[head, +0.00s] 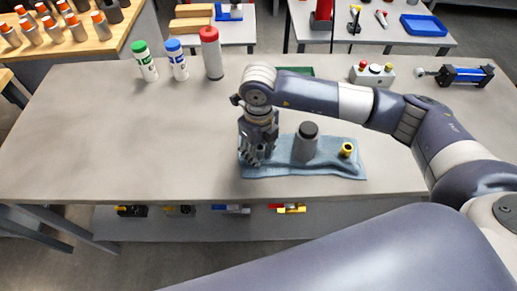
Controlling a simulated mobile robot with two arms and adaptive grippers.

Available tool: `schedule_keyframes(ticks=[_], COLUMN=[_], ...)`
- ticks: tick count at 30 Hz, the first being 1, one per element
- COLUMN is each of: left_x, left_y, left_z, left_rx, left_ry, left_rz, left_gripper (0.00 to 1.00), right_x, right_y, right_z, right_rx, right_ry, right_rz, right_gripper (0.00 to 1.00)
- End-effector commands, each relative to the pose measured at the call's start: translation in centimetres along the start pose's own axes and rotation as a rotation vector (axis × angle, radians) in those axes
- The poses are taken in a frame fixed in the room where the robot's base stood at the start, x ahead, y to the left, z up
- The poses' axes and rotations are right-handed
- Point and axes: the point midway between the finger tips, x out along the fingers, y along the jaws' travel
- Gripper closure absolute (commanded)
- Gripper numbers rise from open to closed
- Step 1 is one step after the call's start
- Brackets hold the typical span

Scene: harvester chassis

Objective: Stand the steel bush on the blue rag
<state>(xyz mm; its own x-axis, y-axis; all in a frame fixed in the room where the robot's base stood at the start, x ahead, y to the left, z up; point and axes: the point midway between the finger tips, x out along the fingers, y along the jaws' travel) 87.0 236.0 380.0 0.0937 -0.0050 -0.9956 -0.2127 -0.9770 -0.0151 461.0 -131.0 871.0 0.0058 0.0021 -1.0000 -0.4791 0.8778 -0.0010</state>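The blue rag (335,171) lies flat near the front edge of the grey bench. My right gripper (257,160) points down over its left end, fingers at or just above the cloth. Whether the fingers are open, or hold something grey, I cannot tell. A grey cylinder with a dark top (304,148) stands on the rag just right of the gripper. A small yellow bush-like piece with a dark hole (347,149) stands at the rag's right end. I cannot pick out the steel bush for certain; the gripper may hide it. My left gripper is not in view.
Green-capped (146,62), blue-capped (177,60) and red-topped (211,54) containers stand at the back left of the bench. A button box (371,76) and a blue cylinder device (467,75) are at the back right. The bench's left half is clear.

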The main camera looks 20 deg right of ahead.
Motion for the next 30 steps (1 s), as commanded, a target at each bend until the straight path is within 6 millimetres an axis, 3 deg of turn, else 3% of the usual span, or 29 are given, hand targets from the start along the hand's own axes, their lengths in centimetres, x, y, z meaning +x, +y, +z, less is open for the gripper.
schedule_keyframes(ticks=[1, 11, 17, 19, 20, 30], left_x=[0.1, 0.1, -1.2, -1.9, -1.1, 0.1], left_y=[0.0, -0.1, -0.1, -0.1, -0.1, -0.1], left_z=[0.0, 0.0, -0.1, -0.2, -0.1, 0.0], left_rx=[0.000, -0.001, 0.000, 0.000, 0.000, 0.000], left_ry=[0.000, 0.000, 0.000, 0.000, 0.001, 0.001], left_rz=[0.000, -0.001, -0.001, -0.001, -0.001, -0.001], left_gripper=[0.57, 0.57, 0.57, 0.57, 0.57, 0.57], right_x=[0.7, 0.6, -0.6, -1.5, -1.8, -9.7], right_y=[0.1, 0.1, 0.0, 0.0, 0.0, 0.0], right_z=[-0.6, -0.5, -0.5, -0.4, -0.2, -0.1], right_rx=[0.000, 0.000, -0.001, -0.001, -0.001, -0.002], right_ry=[0.019, 0.018, 0.016, 0.013, 0.008, 0.001], right_rz=[0.001, 0.000, 0.000, 0.000, -0.001, -0.002], right_gripper=[0.57, 0.57, 0.57, 0.57, 0.57, 0.57])
